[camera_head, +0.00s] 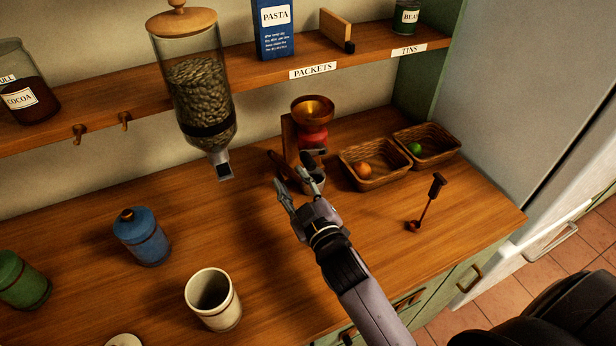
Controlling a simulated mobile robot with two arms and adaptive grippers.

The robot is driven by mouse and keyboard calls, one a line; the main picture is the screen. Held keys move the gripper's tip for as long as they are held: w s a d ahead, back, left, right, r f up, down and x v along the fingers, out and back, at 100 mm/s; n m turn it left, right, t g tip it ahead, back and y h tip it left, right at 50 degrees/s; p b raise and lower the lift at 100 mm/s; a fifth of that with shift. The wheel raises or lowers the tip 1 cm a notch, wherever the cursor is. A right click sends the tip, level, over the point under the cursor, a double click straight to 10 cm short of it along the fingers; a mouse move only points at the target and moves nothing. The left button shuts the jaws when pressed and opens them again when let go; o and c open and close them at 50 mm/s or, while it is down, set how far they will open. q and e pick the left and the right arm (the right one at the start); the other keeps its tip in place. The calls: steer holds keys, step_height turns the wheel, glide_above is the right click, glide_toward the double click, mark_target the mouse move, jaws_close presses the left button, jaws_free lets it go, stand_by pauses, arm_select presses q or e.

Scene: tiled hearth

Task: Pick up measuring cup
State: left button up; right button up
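My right gripper (292,172) reaches in from the lower right over the wooden counter. Its two fingers are spread apart, with nothing visible between the tips. A small grey cup (314,184), which looks like the measuring cup, stands just beside the right finger, at the foot of the grinder (312,137). The gripper partly hides it, and I cannot tell whether they touch. The grinder has a brass bowl on top and a red body. My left gripper is not in view.
Two wicker baskets (376,182) and a dark-handled tool (427,203) lie to the right. A hanging glass dispenser (200,95) is left of the gripper. A cream mug (213,300), blue canister (142,238) and green canister (22,281) stand at left. The shelf (270,75) overhangs behind.

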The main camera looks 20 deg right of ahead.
mark_target(283, 167)
steer(key=shift+w, duration=0.6)
steer(key=w+p, duration=0.1)
steer(key=w, duration=0.3)
steer(key=shift+w+a+r+p, duration=0.1)
steer(key=shift+w+p, duration=0.1)
steer(key=shift+p, duration=0.1)
steer(key=shift+w, duration=0.35)
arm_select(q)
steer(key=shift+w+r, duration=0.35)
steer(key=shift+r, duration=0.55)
arm_select(e)
jaws_close()
